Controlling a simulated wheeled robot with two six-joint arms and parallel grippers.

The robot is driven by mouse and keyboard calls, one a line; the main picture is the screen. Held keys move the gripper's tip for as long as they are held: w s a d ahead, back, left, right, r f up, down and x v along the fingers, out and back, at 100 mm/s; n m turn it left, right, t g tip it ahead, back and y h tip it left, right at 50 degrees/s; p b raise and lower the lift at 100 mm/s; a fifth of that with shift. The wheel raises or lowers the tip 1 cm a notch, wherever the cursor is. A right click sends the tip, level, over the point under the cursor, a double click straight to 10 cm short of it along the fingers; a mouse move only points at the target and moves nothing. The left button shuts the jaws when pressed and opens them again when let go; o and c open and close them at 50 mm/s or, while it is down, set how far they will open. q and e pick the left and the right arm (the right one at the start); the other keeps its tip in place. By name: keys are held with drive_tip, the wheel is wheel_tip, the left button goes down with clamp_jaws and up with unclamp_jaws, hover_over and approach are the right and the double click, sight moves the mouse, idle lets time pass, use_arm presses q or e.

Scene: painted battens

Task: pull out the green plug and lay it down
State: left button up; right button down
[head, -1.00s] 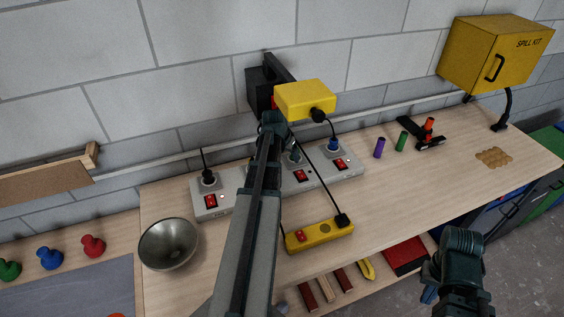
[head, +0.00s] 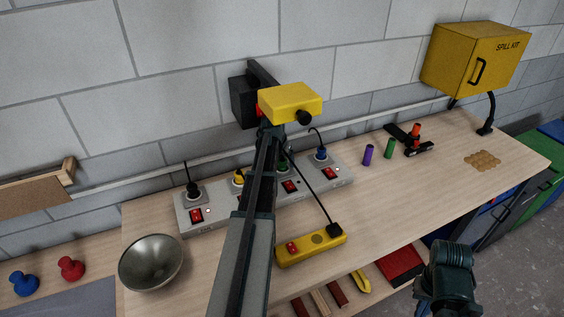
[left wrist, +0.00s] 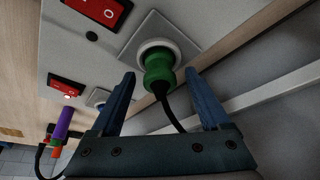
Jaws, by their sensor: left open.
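The green plug (left wrist: 158,74) is seated in a socket of the grey power strip (head: 213,213), its black cord trailing behind it. In the left wrist view, my left gripper (left wrist: 160,80) is open, with one blue finger on each side of the plug. The fingers look apart from the plug, which shows clear between their tips. In the head view my left arm hides most of the green plug and the fingers. My right gripper (head: 446,277) is at the lower right, away from the bench; its fingers cannot be made out.
A black plug (head: 193,190), a yellow plug (head: 239,177) and a blue plug (head: 320,154) share the strip. A yellow box (head: 290,103) is above it. A yellow power block (head: 312,248) and a metal bowl (head: 151,262) are in front. The bench at right has bare room.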

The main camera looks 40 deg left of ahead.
sight(283, 158)
use_arm(q)
clamp_jaws()
idle(0.6)
drive_tip(key=shift+r, duration=0.1)
drive_tip(key=shift+r+p, duration=1.5)
drive_tip(key=shift+p, duration=0.05)
